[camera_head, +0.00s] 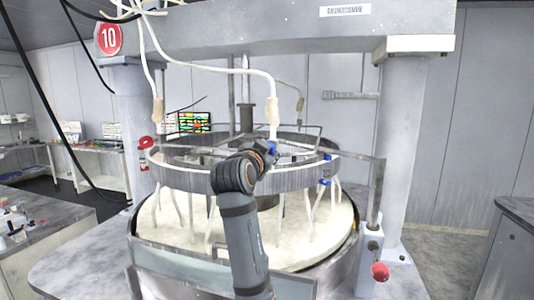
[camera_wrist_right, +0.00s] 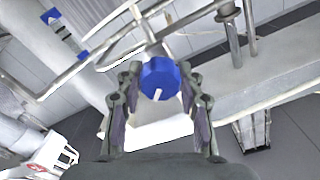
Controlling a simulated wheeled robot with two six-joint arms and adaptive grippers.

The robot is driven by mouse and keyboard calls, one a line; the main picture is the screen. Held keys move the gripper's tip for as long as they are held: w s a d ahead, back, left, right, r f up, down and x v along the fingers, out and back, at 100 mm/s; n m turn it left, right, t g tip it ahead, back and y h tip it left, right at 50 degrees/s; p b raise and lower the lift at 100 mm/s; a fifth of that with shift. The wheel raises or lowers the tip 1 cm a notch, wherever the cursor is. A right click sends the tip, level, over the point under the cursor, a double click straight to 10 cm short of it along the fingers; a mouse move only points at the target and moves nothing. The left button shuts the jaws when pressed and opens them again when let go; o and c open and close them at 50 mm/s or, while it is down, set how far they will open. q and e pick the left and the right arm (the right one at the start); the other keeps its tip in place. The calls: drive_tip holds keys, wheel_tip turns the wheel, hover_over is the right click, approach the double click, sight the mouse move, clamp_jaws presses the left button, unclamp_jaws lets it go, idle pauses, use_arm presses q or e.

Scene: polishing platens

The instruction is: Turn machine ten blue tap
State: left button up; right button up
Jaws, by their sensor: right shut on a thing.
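Machine ten bears a red round sign with the number 10 (camera_head: 109,39) at its upper left. My right arm rises from the bottom middle of the head view, and its gripper (camera_head: 266,153) is at the machine's raised ring. In the right wrist view a round blue tap (camera_wrist_right: 159,76) with a white mark on its face sits between the two fingers, which are shut on it. In the head view only a small bit of blue (camera_head: 273,147) shows beside the gripper; the rest is hidden. My left gripper is not in view.
The metal ring (camera_head: 300,178) stands over a pale round platen (camera_head: 305,240). More blue fittings (camera_head: 325,183) sit at the ring's right side. White hoses (camera_head: 205,64) hang from above. A post with a red knob (camera_head: 380,271) stands at right, near a thick column (camera_head: 402,150).

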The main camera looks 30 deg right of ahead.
drive_tip(key=o, duration=1.2)
drive_tip(key=shift+w+d+f, duration=0.15)
drive_tip(key=shift+w+d, duration=0.05)
drive_tip(key=shift+w, duration=0.05)
drive_tip(key=shift+s+a, duration=0.1)
drive_tip(key=shift+s, duration=0.05)
wheel_tip(320, 180, up, 10)
drive_tip(key=shift+r, duration=0.1)
